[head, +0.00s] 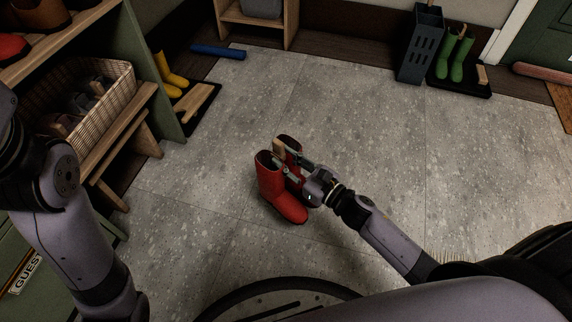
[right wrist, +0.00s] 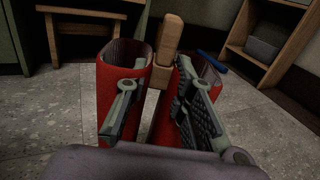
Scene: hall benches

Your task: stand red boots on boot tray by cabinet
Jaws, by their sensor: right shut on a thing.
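The pair of red boots (head: 271,183) is upright in front of me over the grey floor. I cannot tell whether the soles touch it. My right gripper (head: 293,172) is shut on the boots near their tops. In the right wrist view its fingers (right wrist: 160,110) lie against the red shafts (right wrist: 118,75), with a wooden clip (right wrist: 168,38) standing between the boots. A black boot tray (head: 207,106) lies beside the green cabinet side (head: 152,62) at left, with yellow boots (head: 172,77) and a wooden block on it. My left gripper is out of view.
Another black tray (head: 470,91) with green boots (head: 455,55) is at the far right, next to a dark slatted stand (head: 420,45). A blue roll (head: 218,51) lies near the back wall. A bench with a wicker basket (head: 120,90) stands at left. The middle floor is clear.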

